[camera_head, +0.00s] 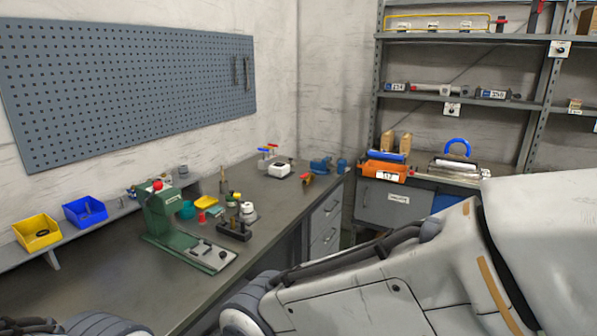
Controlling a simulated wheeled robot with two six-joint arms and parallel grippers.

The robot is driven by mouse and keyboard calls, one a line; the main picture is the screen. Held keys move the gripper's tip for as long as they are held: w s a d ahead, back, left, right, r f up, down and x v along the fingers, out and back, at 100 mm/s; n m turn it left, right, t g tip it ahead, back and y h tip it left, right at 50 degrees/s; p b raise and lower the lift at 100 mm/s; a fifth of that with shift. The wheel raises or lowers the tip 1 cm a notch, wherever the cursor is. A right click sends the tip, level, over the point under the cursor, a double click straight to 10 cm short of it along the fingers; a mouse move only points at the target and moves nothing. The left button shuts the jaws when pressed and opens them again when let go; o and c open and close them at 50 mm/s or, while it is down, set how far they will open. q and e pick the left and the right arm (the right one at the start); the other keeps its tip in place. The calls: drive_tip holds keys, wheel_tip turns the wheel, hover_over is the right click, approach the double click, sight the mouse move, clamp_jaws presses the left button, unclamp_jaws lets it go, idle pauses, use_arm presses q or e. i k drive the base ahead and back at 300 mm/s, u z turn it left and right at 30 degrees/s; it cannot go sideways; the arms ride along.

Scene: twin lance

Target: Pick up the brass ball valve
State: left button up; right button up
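I cannot make out the brass ball valve for certain. A small yellowish piece with a red part (306,179) lies on the grey workbench (285,205) toward its far right end; it may be a valve, but it is too small to tell. Small fittings with red and blue tops (267,153) stand farther back near the wall, and their kind is also unclear. Neither gripper shows. Parts of my arms fill the lower right and the bottom left corner, and they hide the front of the bench.
A green press (160,214) stands mid-bench, beside a dark holder with tools (234,231). A white device (279,170) and a blue tool (320,165) stand farther back. Yellow (37,225) and blue (86,206) bins sit left. A shelf rack (460,98) stands right. The bench front is clear.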

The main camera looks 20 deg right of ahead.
sight(307, 180)
drive_tip(key=i, duration=0.3)
drive_tip(key=z, duration=1.4)
drive_tip(key=i, duration=3.15)
drive_tip(key=u, duration=2.05)
